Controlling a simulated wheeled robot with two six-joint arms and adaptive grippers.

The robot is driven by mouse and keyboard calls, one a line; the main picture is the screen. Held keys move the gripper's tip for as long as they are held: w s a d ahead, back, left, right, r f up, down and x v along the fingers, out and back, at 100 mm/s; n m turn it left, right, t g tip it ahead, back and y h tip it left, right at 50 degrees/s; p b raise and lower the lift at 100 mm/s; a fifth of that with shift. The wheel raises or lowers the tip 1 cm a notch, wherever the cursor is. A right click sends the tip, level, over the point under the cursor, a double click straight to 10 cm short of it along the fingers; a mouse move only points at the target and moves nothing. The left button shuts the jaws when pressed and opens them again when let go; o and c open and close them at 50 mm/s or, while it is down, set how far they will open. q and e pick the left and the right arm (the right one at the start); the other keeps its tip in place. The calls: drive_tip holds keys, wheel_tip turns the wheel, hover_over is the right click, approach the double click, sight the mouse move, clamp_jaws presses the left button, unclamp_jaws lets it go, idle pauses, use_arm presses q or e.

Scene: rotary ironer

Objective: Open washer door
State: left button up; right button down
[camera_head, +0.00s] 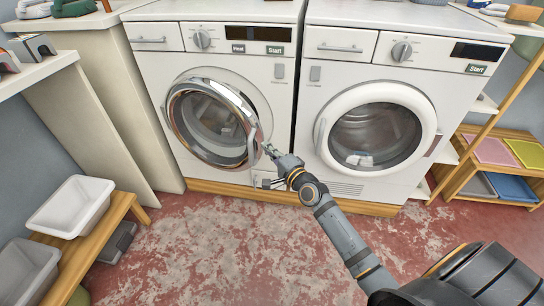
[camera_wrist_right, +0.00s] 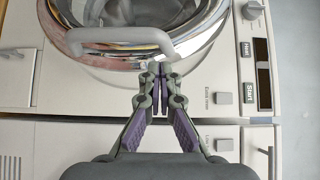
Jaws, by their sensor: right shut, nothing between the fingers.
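The washer (camera_head: 225,65) is the left white machine, with a round chrome-rimmed glass door (camera_head: 180,125). The door's pale curved handle (camera_head: 254,145) is on its right side. The rim seems to stand slightly out from the front, but I cannot tell how far ajar it is. My right gripper (camera_head: 271,152) is shut and empty, just right of the handle. In the right wrist view the closed fingertips (camera_wrist_right: 158,72) are close to one end of the handle (camera_wrist_right: 120,48) and the chrome rim; contact is unclear. My left gripper is not in view.
A second white machine with a white-rimmed door (camera_head: 428,125) stands close on the right. A bench with a white basin (camera_head: 72,207) and a grey basin (camera_head: 25,272) is at the left. A wooden shelf with coloured trays (camera_head: 525,150) is at the right. The floor in front is clear.

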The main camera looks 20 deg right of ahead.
sight(254, 136)
drive_tip(key=w, duration=0.2)
drive_tip(key=w+a, duration=0.1)
drive_tip(key=w, duration=0.1)
drive_tip(key=shift+w+b, duration=0.1)
drive_tip(key=shift+b, duration=0.3)
drive_tip(key=a, duration=0.1)
drive_tip(key=s+a, duration=0.1)
drive_tip(key=a, duration=0.1)
drive_tip(key=shift+s+r, duration=0.3)
drive_tip(key=shift+s, duration=0.1)
drive_tip(key=shift+s+a+r+p, duration=0.1)
drive_tip(key=shift+a+p, duration=0.05)
drive_tip(key=shift+p, duration=0.25)
